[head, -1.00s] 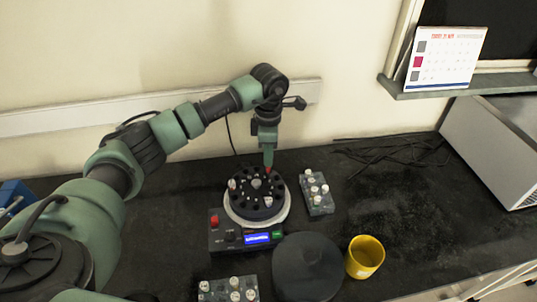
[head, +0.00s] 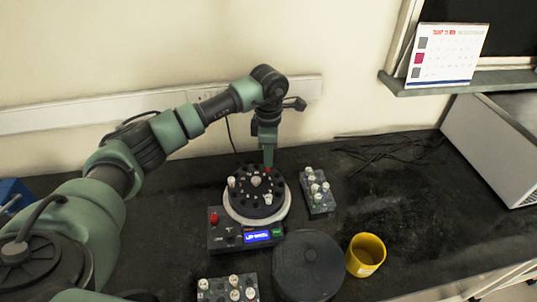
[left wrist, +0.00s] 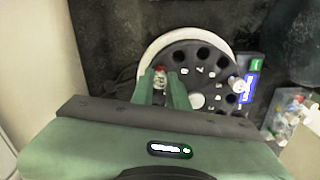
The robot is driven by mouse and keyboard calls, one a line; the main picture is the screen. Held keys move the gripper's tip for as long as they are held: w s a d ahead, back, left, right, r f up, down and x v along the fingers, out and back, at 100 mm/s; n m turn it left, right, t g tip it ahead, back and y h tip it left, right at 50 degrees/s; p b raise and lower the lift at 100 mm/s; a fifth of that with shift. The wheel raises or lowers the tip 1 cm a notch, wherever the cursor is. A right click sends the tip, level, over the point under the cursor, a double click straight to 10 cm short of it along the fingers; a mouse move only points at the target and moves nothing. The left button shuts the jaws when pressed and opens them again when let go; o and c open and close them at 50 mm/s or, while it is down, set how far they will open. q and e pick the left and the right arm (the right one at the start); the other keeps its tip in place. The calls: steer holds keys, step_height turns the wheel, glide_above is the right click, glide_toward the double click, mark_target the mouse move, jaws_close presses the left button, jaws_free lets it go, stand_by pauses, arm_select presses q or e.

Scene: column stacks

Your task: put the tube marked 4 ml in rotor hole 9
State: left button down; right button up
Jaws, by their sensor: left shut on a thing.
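The dark rotor (head: 249,201) sits in a white ring on the centrifuge, with a ring of holes. My left gripper (head: 268,168) points down at the rotor's far edge. In the left wrist view its fingers (left wrist: 161,88) are shut on a red-capped tube (left wrist: 160,71), at or just above a hole near the rim. I cannot tell how deep the tube sits. Its marking and the hole numbers are not readable. White-capped tubes stand in the rotor at the left (head: 231,181) and front right (head: 268,198). My right gripper is not in view.
The centrifuge's front panel (head: 222,243) has a lit blue display. A tube rack (head: 321,208) stands right of the rotor and another (head: 212,297) at the front. A dark round lid (head: 308,265) and a yellow cup (head: 366,256) lie front right.

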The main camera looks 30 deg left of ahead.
arm_select(q)
steer(key=shift+f+b, duration=0.45)
steer(key=shift+f, duration=0.25)
steer(key=shift+f, duration=0.15)
steer(key=c, duration=1)
jaws_free()
steer(key=shift+r+p, duration=1.65)
steer(key=shift+r, duration=1.4)
